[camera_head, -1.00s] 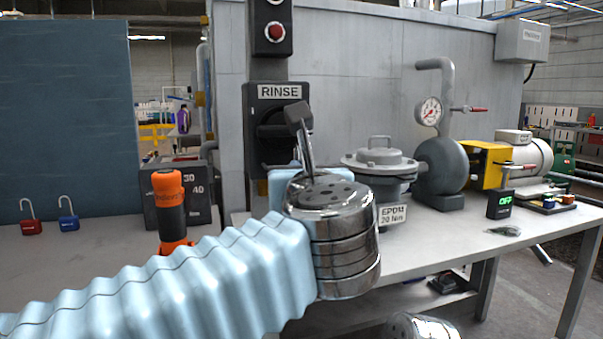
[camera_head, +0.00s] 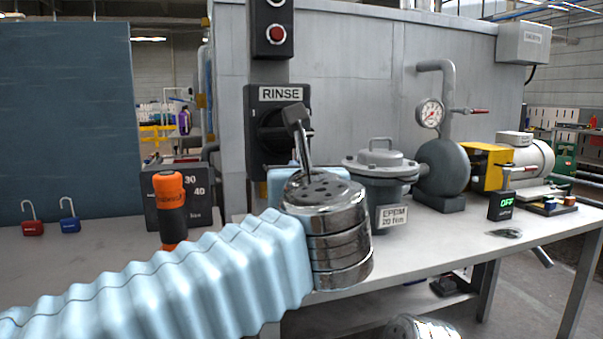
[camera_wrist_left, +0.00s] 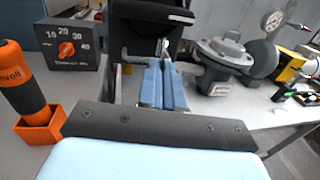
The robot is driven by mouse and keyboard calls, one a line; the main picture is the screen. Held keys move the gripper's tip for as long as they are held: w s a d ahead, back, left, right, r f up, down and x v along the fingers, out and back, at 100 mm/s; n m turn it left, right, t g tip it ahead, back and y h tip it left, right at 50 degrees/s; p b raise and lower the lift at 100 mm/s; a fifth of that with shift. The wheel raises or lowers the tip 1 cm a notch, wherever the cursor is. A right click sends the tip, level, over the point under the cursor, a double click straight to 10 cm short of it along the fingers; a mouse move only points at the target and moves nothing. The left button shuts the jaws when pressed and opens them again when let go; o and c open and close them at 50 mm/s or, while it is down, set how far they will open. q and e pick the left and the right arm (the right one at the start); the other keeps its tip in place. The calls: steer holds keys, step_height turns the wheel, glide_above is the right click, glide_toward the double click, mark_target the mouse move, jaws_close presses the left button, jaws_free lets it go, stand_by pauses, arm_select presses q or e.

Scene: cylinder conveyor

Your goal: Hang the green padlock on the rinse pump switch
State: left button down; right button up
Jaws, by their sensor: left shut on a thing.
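The rinse pump switch (camera_head: 262,130) is a dark box with a rotary knob below a RINSE label. My left gripper is in front of its lower part, mostly hidden in the head view by my metal wrist. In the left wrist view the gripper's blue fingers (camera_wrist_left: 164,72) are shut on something. A small metal loop (camera_wrist_left: 163,47), perhaps a padlock shackle, shows at the fingertips, close to the dark switch housing (camera_wrist_left: 150,28). I see no green padlock body; it may be hidden between the fingers. I cannot tell whether the loop touches the switch. My right gripper is out of view.
A red padlock (camera_head: 33,228) and a blue padlock (camera_head: 70,224) stand on the bench at left. An orange-handled tool (camera_head: 171,205) stands before a dial box (camera_head: 204,193). A valve (camera_head: 381,165), gauge and motor occupy the right bench.

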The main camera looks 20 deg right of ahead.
arm_select(q)
steer(key=shift+w, duration=1.35)
steer(key=shift+f, duration=0.15)
stand_by(0.3)
steer(key=shift+f+b, duration=1.25)
steer(key=shift+f, duration=0.1)
steer(key=c, duration=1.2)
jaws_free()
